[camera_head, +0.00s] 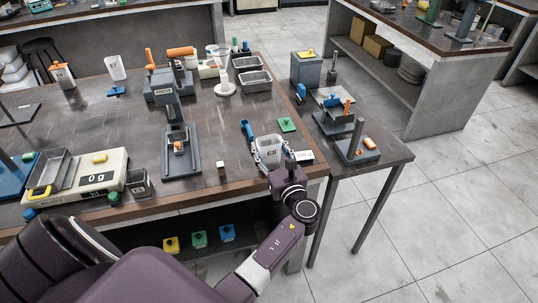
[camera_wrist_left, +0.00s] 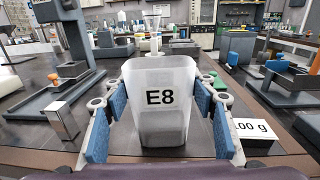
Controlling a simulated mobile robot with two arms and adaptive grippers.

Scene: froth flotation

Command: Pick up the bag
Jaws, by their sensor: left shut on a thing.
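The bag is a whitish, open-topped pouch labelled E8 (camera_head: 269,151), near the front right corner of the table. It also shows upright in the middle of the left wrist view (camera_wrist_left: 166,122). My left gripper (camera_head: 268,146) is shut on the bag, with one blue-padded finger on each side of it. In the left wrist view the pads flank the bag's left and right sides. Whether the bag's base touches the table is hard to tell. My right gripper is not in view.
A white weight card (camera_head: 304,156) stands right of the bag, and a green pad (camera_head: 287,124) lies behind it. A scale reading 0 g (camera_head: 92,177) and a grey press-like device (camera_head: 180,150) stand to the left. A lower side table (camera_head: 395,153) adjoins on the right.

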